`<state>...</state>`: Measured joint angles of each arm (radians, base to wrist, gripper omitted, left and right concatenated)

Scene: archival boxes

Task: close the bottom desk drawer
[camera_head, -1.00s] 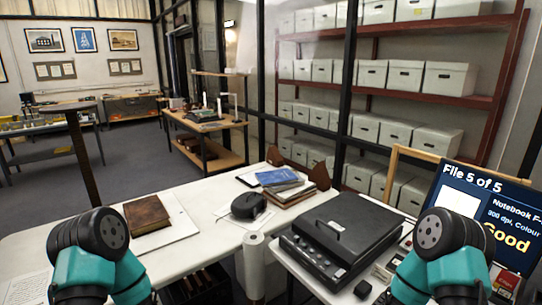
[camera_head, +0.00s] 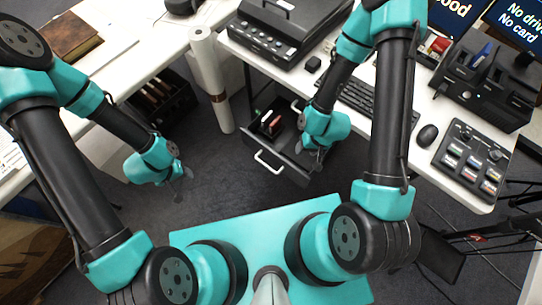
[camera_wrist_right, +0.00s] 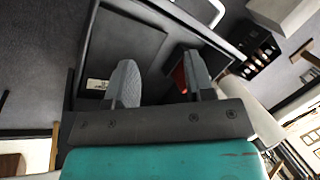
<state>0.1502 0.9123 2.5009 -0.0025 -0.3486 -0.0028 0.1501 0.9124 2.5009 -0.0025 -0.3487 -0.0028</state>
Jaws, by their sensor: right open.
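An open dark desk drawer (camera_head: 252,143) with a pale bar handle (camera_head: 268,163) sticks out from under the right-hand desk in the head view. I cannot tell whether other drawers sit above it. Red and dark small items (camera_head: 270,122) lie inside it. My right gripper (camera_head: 304,148) is at the drawer's right side, pointing down over or into it. In the right wrist view its fingers (camera_wrist_right: 160,82) are apart, with the dark drawer interior (camera_wrist_right: 125,50) beyond and a red item (camera_wrist_right: 180,78) beside one finger. My left gripper (camera_head: 184,184) hangs left of the drawer over the floor, its fingers small and unclear.
A white paper roll (camera_head: 209,80) stands left of the drawer. A dark crate (camera_head: 160,105) sits under the left table. The right desk carries a scanner (camera_head: 283,28), keyboard (camera_head: 375,102) and mouse (camera_head: 428,135). The floor before the drawer is clear.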

